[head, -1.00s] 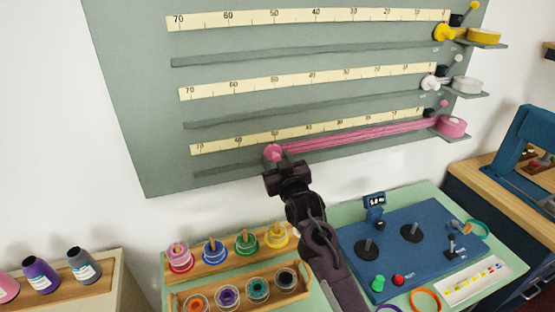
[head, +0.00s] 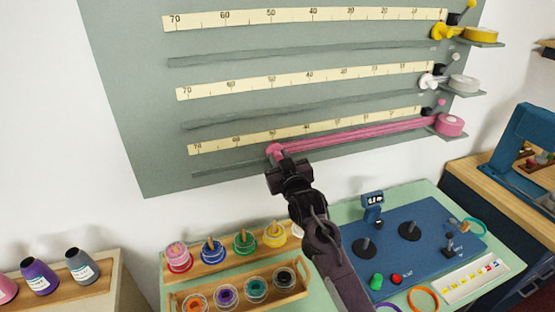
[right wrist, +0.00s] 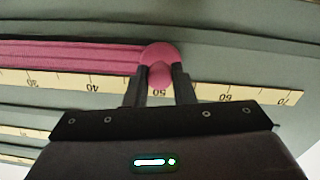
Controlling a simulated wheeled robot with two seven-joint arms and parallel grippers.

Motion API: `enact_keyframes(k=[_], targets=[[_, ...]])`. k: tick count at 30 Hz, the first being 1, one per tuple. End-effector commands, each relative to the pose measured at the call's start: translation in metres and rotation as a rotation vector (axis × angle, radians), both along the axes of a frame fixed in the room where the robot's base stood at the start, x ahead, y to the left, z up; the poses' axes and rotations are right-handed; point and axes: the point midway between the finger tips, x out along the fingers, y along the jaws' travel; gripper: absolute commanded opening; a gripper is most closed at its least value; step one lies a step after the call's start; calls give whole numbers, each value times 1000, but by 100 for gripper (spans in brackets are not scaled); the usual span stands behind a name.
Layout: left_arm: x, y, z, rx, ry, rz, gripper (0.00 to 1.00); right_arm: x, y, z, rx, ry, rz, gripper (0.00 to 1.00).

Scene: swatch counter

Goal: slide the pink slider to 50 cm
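The pink slider (head: 275,151) sits on the lowest rail of the grey board, close to the 50 mark of its scale (head: 325,127). A pink band (head: 365,136) runs from it to the pink roll (head: 450,125) at the right. In the right wrist view the slider's round knob (right wrist: 158,74) lies between the two fingertips, right by the 50 label. My right gripper (head: 280,165) appears shut on the knob, one finger touching each side. The fingers hide part of the scale. My left gripper is out of view.
Yellow (head: 480,34) and white (head: 465,84) rolls sit at the right ends of the upper rails. Below the board, a green counter holds spool racks (head: 225,263) and a blue panel (head: 410,245) with knobs. The lowest rail left of the slider is clear.

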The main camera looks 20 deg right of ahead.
Motion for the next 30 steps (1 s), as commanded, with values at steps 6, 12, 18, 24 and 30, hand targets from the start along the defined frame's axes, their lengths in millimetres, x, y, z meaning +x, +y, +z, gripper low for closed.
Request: enact_keyframes(k=[6, 12, 18, 24, 30], targets=[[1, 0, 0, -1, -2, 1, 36, 0, 0, 0, 1, 0, 0, 44], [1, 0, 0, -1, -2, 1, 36, 0, 0, 0, 1, 0, 0, 44], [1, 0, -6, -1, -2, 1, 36, -15, 0, -3, 0, 0, 0, 44], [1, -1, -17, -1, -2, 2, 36, -48, 0, -4, 0, 0, 0, 44], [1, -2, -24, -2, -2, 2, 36, -72, 0, -3, 1, 0, 0, 44]])
